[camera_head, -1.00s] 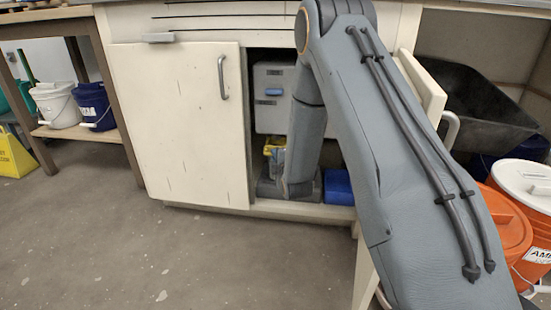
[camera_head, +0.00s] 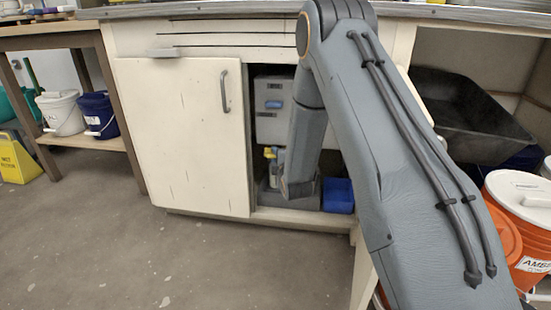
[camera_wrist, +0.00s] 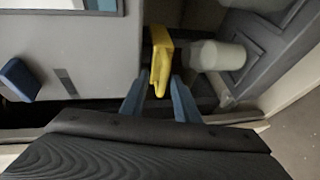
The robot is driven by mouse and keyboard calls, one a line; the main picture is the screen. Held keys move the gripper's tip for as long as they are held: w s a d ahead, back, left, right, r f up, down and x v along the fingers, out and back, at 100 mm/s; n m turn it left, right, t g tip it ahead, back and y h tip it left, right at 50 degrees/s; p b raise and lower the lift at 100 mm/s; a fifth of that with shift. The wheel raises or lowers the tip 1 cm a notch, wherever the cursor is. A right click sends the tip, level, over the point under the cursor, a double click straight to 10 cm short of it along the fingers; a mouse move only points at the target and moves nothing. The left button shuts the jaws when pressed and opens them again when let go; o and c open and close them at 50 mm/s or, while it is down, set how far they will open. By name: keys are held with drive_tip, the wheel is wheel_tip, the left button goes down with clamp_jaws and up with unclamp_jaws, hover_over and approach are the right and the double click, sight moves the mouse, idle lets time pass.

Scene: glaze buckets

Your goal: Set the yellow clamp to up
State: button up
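The yellow clamp (camera_wrist: 160,55) is in the upper middle of the wrist view, with a narrow part pointing down the picture. It also shows as a small yellow shape in the cabinet opening in the head view (camera_head: 270,153). My gripper (camera_wrist: 158,82) is open, its two blue-grey fingers on either side of the clamp's narrow end in the wrist view. A gap shows on both sides and I see no contact. In the head view my arm hides most of the gripper. A pale round pipe or cylinder (camera_wrist: 213,56) is right of the clamp.
The cabinet's left door (camera_head: 185,135) hangs in front, left of the opening. A grey-white box (camera_head: 272,120) and a blue bin (camera_head: 338,195) are inside. A black tray (camera_head: 470,115) and an orange bucket (camera_head: 520,225) are at the right. The floor (camera_head: 220,265) in front is clear.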

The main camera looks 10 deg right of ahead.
drive_tip(key=p+v, duration=0.3)
drive_tip(key=v, duration=0.4)
drive_tip(key=shift+s, duration=0.4)
drive_tip(key=shift+r, duration=0.1)
